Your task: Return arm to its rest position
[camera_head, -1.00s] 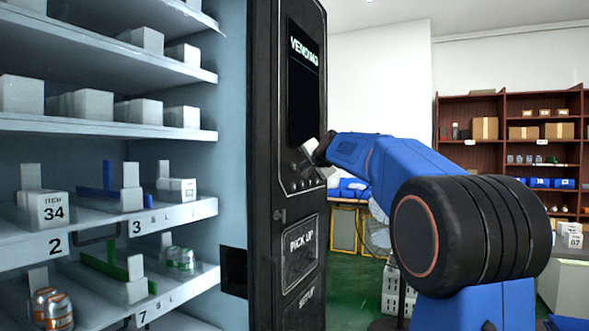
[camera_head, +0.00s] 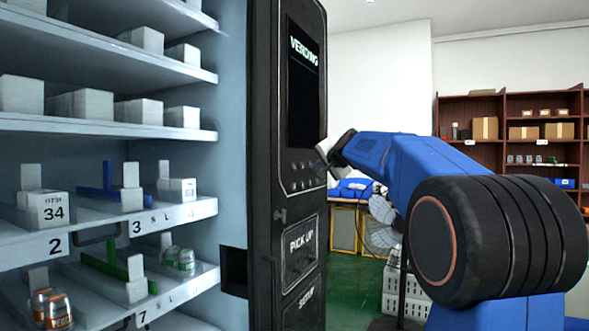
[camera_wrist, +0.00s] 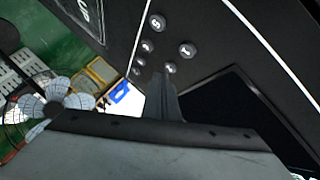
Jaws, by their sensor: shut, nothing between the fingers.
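My blue arm reaches from the right toward the black vending machine panel (camera_head: 288,140). My gripper (camera_wrist: 160,80) shows in the wrist view as a dark, narrow pair of fingers pressed together with nothing between them. In the head view my gripper (camera_head: 320,150) is small and dark, close to the panel's right edge by its round buttons. Numbered round buttons (camera_wrist: 157,22) lie beyond the fingertips in the wrist view. I cannot tell whether the fingertips touch the panel.
Open shelves (camera_head: 105,220) with white boxes and cans fill the left. A fan (camera_head: 381,232) and crates (camera_head: 400,295) stand behind and below my arm. A brown shelf unit (camera_head: 490,115) is at the back right. Green floor (camera_head: 345,290) is clear between machine and crates.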

